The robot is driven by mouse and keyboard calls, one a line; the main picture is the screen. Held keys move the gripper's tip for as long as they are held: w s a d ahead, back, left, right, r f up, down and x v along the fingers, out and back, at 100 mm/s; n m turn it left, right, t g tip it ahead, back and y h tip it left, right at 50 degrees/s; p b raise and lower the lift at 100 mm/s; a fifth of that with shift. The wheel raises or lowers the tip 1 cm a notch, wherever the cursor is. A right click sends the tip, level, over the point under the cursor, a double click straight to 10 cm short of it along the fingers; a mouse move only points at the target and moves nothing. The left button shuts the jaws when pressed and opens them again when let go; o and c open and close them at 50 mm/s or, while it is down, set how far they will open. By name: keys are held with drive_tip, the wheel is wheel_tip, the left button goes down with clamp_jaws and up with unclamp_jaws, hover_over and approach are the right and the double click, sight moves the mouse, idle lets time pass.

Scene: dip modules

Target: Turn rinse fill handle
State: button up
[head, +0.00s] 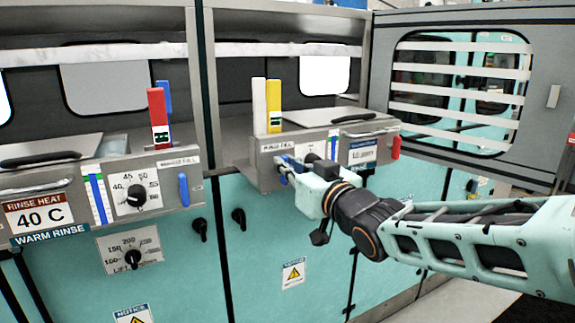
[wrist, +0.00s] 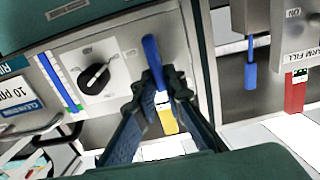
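The rinse fill handle is a slim blue lever (wrist: 151,48) on the grey panel beside a black dial. In the wrist view it hangs between the fingertips of my gripper (wrist: 163,80). The fingers converge close around its end and appear shut on it. In the head view my gripper (head: 284,170) is at the left end of the right-hand module's front panel (head: 262,172), and it mostly hides the handle there. The label above is too small to read surely.
The left module has another blue lever (head: 183,190), a red handle (head: 158,118) and a dial (head: 136,196). White (head: 259,105) and yellow (head: 274,106) upright handles stand just behind my gripper. A red lever (head: 396,147) is at the panel's right end. Black knobs (head: 239,219) sit below.

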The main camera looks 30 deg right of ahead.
clamp_jaws()
drive_tip(key=n+b, duration=0.2)
drive_tip(key=n, duration=0.1)
drive_tip(key=a+n+b, duration=0.1)
drive_tip(key=n+b, duration=0.4)
drive_tip(key=b, duration=0.1)
drive_tip(key=shift+a+f+n, duration=0.15)
drive_tip(key=shift+f+n, duration=0.25)
drive_tip(key=n+b, duration=0.2)
drive_tip(key=n, duration=0.2)
drive_tip(key=shift+a+f+n+b, duration=0.25)
drive_tip(key=shift+f+n+b, duration=0.05)
drive_tip(key=shift+b, duration=0.1)
drive_tip(key=shift+a+f+n+b, duration=0.15)
drive_tip(key=shift+n+b, duration=0.45)
drive_tip(key=shift+n, duration=0.5)
drive_tip(key=shift+d+f+n+b, duration=0.1)
drive_tip(key=shift+n+b, duration=0.45)
drive_tip(key=shift+n, duration=0.55)
drive_tip(key=shift+a, duration=0.1)
